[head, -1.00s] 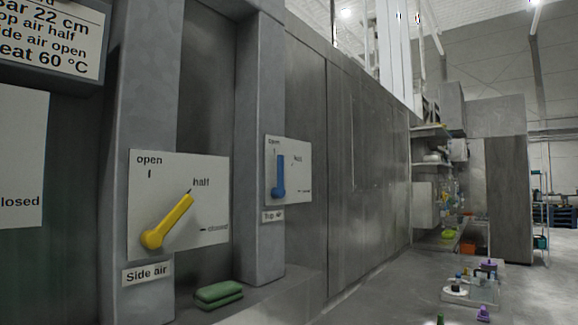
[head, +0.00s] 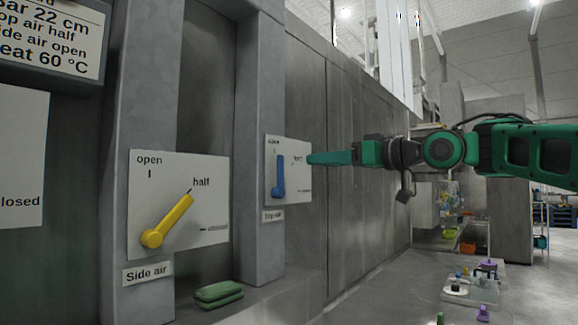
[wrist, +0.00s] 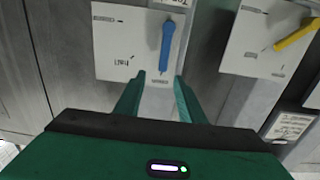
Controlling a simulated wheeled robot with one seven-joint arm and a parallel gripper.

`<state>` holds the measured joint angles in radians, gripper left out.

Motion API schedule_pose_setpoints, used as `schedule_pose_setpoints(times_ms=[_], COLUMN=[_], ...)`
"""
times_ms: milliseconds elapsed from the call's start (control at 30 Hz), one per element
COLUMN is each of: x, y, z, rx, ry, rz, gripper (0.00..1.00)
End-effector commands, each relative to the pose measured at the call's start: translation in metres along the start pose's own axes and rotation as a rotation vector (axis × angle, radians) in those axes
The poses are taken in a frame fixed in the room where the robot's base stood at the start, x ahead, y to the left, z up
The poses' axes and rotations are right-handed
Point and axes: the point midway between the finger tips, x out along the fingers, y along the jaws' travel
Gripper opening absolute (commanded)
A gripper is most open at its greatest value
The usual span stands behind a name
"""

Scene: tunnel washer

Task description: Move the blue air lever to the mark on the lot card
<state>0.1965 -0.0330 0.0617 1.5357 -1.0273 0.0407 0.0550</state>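The blue air lever (head: 280,176) points up at "open" on a white plate (head: 302,186) labelled "Top air", with "half" up and right of its pivot. In the wrist view the blue lever (wrist: 167,46) hangs down, its free end just beyond my open fingertips. My gripper (head: 309,158) is in front of the plate's right edge in the head view. In the wrist view my gripper (wrist: 160,77) is open and empty, apparently short of the lever. The lot card (head: 55,35), cut off at the left, reads "op air half" and "ide air open".
A yellow lever (head: 170,219) on the "Side air" plate (head: 215,190) points at "half". A grey post (head: 258,130) carries the blue lever's plate. Green folded cloths (head: 218,293) lie on the ledge below.

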Motion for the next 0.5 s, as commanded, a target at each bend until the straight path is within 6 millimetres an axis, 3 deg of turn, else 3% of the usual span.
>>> schedule_pose_setpoints(times_ms=[167, 500], x=[0.013, 0.071], y=[-0.005, -0.007], z=[-0.007, -0.007], rx=[-0.007, -0.005], ry=[0.019, 0.016], rz=[-0.023, -0.023], gripper=[0.36, 0.36])
